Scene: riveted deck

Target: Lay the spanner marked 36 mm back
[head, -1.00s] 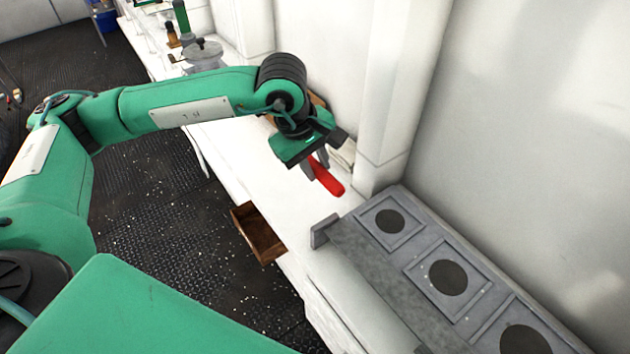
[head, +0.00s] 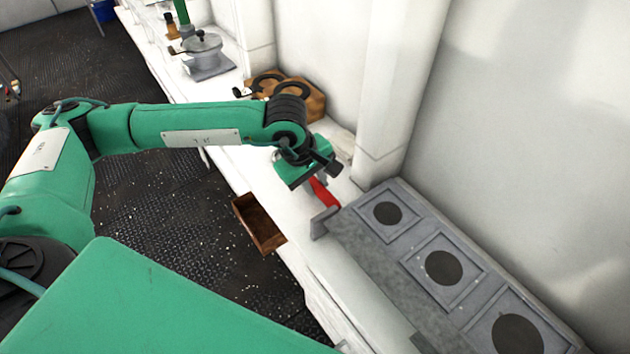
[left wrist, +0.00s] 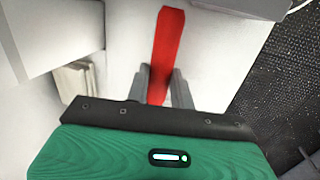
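My left gripper (head: 312,182) is shut on a long flat red tool (head: 324,194) over the white counter. In the left wrist view the red tool (left wrist: 168,45) runs between the two grey fingers (left wrist: 161,80) and sticks out well past their tips. No 36 mm mark can be read on it, and its end under the gripper is hidden, so I cannot tell its full shape. In the head view its free end points toward the grey hob unit. My right gripper is not in view.
A grey unit with several round dark plates (head: 443,268) stands at the right. An open brown drawer (head: 258,222) juts out from the counter front. A wooden block with black rings (head: 312,100) and a pot (head: 203,45) stand farther back. A white pillar (head: 395,95) rises behind.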

